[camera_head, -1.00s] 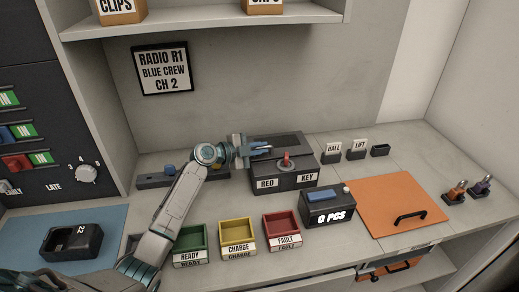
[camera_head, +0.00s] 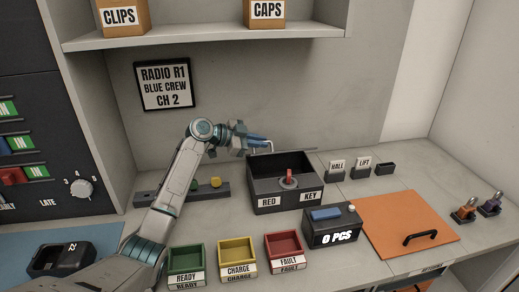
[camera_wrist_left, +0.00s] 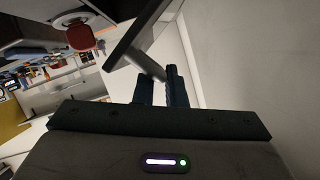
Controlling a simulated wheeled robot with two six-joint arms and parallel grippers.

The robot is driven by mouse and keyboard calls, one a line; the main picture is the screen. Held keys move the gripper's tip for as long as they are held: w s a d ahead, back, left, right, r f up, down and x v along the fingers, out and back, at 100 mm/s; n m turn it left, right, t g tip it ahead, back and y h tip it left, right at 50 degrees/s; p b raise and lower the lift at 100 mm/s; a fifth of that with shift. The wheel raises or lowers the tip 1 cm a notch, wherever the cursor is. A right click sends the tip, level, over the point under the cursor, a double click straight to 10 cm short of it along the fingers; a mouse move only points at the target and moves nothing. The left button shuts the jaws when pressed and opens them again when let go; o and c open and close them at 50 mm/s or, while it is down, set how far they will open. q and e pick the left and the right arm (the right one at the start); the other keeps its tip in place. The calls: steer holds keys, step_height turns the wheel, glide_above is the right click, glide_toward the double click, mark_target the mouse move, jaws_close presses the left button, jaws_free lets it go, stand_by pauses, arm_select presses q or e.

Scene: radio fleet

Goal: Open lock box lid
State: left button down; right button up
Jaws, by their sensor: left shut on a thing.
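The black lock box (camera_head: 282,202), labelled RED KEY, stands on the bench in the head view, its dark inside showing from above. A red key (camera_head: 289,175) stands upright on a round grey base at the box. The lid (camera_head: 298,151) is raised at the back of the box and shows nearly edge-on. In the left wrist view the lid is a dark slanted panel (camera_wrist_left: 134,38) with a grey bar handle (camera_wrist_left: 150,66). My left gripper (camera_head: 266,145) is behind the box's upper left, its fingers shut on that handle. My right gripper is not in view.
A black box reading 0 PCS (camera_head: 332,232) stands in front at right, beside an orange panel (camera_head: 395,220) with a black handle. READY, CHARGE (camera_head: 237,249) and FAULT trays line the front. A dark rack (camera_head: 155,197) lies behind my left arm. A shelf (camera_head: 205,38) hangs above.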

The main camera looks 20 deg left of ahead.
arm_select(q)
steer(key=shift+w+a+r, duration=0.1)
steer(key=shift+a, duration=0.05)
stand_by(0.3)
steer(key=c, duration=1.5)
jaws_free()
steer(key=shift+a, duration=0.1)
steer(key=b+v, duration=0.1)
steer(key=v, duration=0.9)
steer(key=shift+a+b, duration=0.3)
steer(key=shift+b, duration=0.1)
steer(key=shift+c, duration=0.3)
